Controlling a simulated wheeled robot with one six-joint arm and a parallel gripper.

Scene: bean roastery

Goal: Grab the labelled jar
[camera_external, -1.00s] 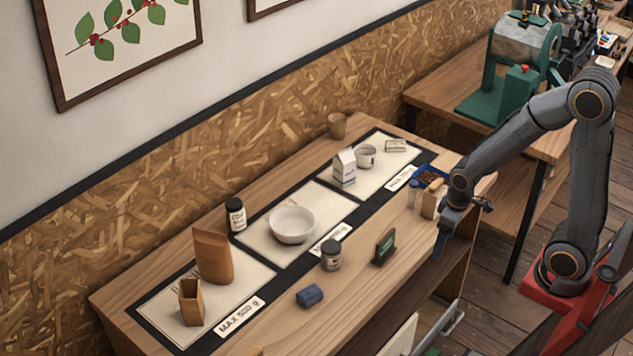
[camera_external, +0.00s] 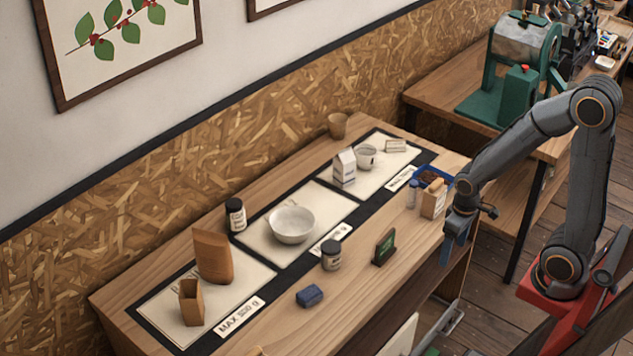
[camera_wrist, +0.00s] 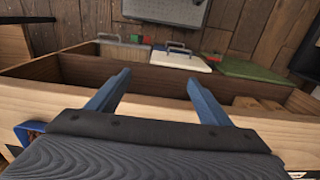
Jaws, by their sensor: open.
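One jar (camera_external: 331,256) is near the front middle, between the blue block and the small green sign. The other jar (camera_external: 236,214) is at the back, left of the white bowl; its label shows bold dark lettering. My gripper (camera_external: 455,246) is at the table's right front edge, well to the right of both jars, fingers pointing down. In the wrist view my gripper (camera_wrist: 158,82) is open with nothing between its blue fingers. Neither jar shows there.
Near my gripper stand a wooden block (camera_external: 433,203), a small bottle (camera_external: 411,194) and a blue tray (camera_external: 432,177). The green sign (camera_external: 384,247) and blue block (camera_external: 310,296) flank the front jar. The wrist view shows an open compartment with a white lidded box (camera_wrist: 181,60).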

